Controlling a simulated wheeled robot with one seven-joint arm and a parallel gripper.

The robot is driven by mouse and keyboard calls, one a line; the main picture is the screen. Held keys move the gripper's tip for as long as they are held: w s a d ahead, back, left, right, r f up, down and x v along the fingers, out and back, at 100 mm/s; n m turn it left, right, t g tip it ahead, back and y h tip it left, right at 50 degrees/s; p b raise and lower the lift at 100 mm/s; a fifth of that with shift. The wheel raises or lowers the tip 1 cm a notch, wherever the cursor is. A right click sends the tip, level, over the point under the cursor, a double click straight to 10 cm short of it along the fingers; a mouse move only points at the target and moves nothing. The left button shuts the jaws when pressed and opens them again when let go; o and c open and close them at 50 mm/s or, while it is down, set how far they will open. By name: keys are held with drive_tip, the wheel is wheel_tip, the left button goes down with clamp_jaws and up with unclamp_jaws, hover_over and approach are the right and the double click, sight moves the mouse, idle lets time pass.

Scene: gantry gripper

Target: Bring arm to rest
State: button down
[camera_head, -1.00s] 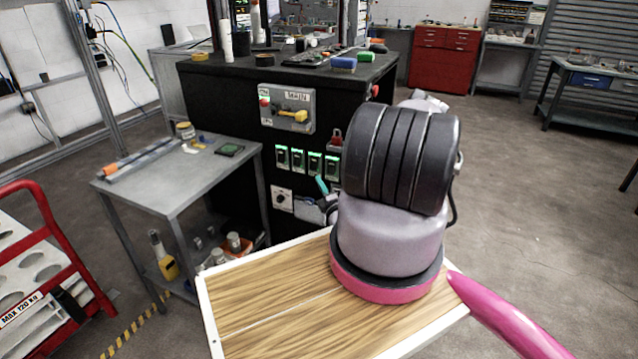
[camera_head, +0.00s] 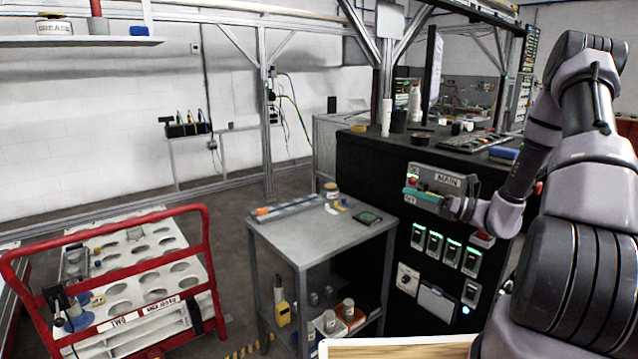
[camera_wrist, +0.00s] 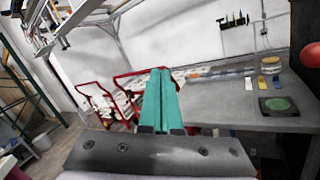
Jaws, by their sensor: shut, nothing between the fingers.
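My arm (camera_head: 580,225) reaches in from the right side of the head view, bent at the elbow. My gripper (camera_head: 411,192) is in front of the MAIN switch panel (camera_head: 446,181) on the black cabinet. Its teal fingers point left in the head view, and I cannot tell whether they touch the panel. In the wrist view the two teal fingers of the gripper (camera_wrist: 158,98) lie side by side, shut with nothing between them. The panel's switch handle is hidden.
A grey metal side table (camera_head: 325,232) stands left of the black cabinet (camera_head: 372,165). A red-framed cart (camera_head: 207,255) is farther left. Several green-lit switches (camera_head: 452,251) line the cabinet front below the panel. Open floor shows between cart and side table.

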drive_tip(key=s+a+r+n+g+h, duration=0.4)
drive_tip(key=s+r+n+g, duration=0.1)
drive_tip(key=s+r+n, duration=0.15)
drive_tip(key=s+a+r+n+g+h, duration=0.35)
drive_tip(key=s+r+n, duration=0.25)
drive_tip(key=s+n, duration=0.2)
drive_tip(key=s+d+r+n+t+h, duration=0.6)
drive_tip(key=s+r+n+t+h, duration=0.1)
drive_tip(key=s+r, duration=0.4)
drive_tip(key=n+h, duration=0.1)
drive_tip(key=n, duration=0.1)
drive_tip(key=shift+d+r+n, duration=0.15)
drive_tip(key=shift+r+n, duration=0.2)
drive_tip(key=shift+r, duration=0.05)
drive_tip(key=shift+s, duration=0.1)
